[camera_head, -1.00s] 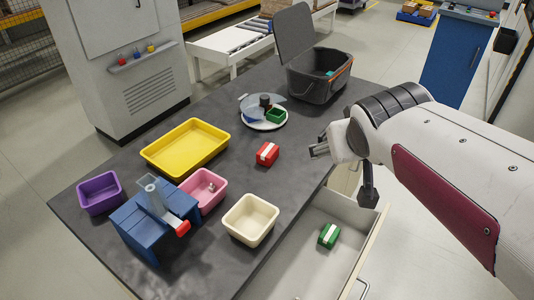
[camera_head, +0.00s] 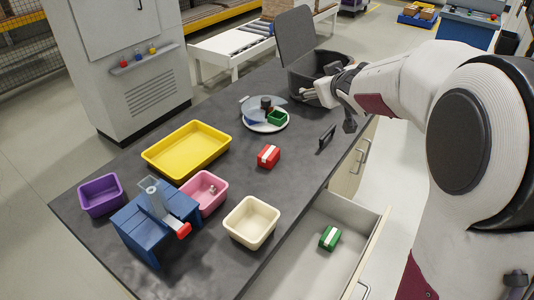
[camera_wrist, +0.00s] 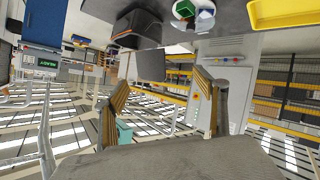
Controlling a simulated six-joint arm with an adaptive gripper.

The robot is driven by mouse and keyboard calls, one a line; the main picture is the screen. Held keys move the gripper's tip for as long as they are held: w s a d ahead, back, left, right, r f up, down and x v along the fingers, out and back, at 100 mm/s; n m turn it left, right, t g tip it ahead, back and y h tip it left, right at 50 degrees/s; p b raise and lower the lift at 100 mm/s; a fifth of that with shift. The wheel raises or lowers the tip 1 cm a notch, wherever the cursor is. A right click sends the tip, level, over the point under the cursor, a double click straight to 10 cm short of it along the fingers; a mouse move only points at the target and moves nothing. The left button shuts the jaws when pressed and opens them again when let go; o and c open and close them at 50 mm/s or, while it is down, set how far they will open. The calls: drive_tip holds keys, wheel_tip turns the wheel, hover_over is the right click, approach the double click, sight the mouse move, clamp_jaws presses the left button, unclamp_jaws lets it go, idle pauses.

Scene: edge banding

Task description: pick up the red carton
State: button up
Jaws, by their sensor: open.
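The red carton (camera_head: 268,156), with a white stripe, lies on the dark tabletop (camera_head: 225,255), right of the yellow tray and below the round plate. My gripper (camera_head: 308,93) is above the table's far right part, by the black bin, up and to the right of the carton and well apart from it. In the wrist view my gripper (camera_wrist: 160,95) has its two fingers spread, and I see no carton between them. The red carton does not show in the wrist view.
A yellow tray (camera_head: 187,149), a pink bin (camera_head: 207,205), a cream bin (camera_head: 251,222) and a blue stand (camera_head: 140,232) occupy the left and front. A plate (camera_head: 263,127) holds small items. The black bin (camera_head: 303,87) has its lid up. An open drawer (camera_head: 303,262) holds a green carton (camera_head: 329,237).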

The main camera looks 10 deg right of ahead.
drive_tip(key=w+f+n+y, duration=0.2)
drive_tip(key=w+f+y, duration=0.1)
drive_tip(key=w+f, duration=0.3)
drive_tip(key=n+g+y, duration=0.5)
drive_tip(key=y, duration=0.4)
approach(275, 157)
drive_tip(key=x, duration=0.4)
drive_tip(key=shift+a+f, duration=0.2)
drive_tip(key=shift+a, duration=0.2)
drive_tip(key=shift+w+a+f+t, duration=0.15)
drive_tip(key=shift+w+a+f, duration=0.05)
drive_tip(key=shift+w+a, duration=0.25)
drive_tip(key=shift+w+a+f+t, duration=0.15)
drive_tip(key=shift+w+a+f, duration=0.1)
drive_tip(key=shift+w+a, duration=0.2)
